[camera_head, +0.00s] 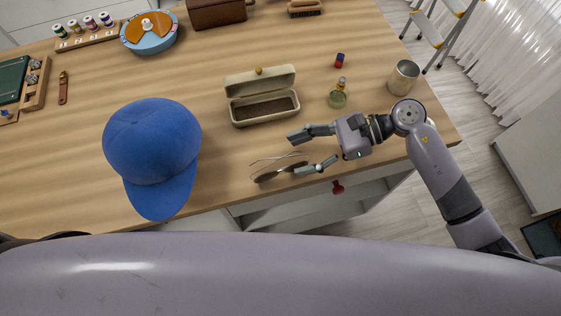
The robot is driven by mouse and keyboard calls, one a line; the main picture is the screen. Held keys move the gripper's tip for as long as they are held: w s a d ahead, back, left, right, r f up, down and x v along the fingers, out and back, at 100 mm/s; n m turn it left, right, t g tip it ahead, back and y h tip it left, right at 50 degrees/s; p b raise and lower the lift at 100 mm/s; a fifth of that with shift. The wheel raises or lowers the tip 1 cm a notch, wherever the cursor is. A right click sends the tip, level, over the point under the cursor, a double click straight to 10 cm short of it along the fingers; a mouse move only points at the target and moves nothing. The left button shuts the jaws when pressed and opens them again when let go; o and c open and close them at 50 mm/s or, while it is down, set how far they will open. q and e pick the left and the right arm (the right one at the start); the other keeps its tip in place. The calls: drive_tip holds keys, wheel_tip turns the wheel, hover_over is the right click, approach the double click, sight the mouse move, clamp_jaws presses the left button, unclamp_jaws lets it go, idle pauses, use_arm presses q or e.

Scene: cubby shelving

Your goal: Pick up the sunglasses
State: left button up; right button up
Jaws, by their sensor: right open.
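The sunglasses (278,169) lie on the wooden tabletop near its front edge, with thin temples and dark lenses. My right gripper (304,153) is open, its two fingers spread at the right end of the sunglasses. The lower finger overlaps the right part of the sunglasses in the picture, so I cannot tell whether it touches them. My left gripper is not in view.
An open beige case (262,96) stands just behind the sunglasses. A blue cap (152,150) lies to the left. A small green bottle (338,97) and a metal cup (403,77) stand behind my right arm.

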drive_tip(key=shift+x, duration=0.9)
drive_tip(key=shift+c, duration=0.8)
drive_tip(key=c, duration=0.7)
drive_tip(key=shift+c, duration=0.2)
drive_tip(key=shift+r, duration=0.1)
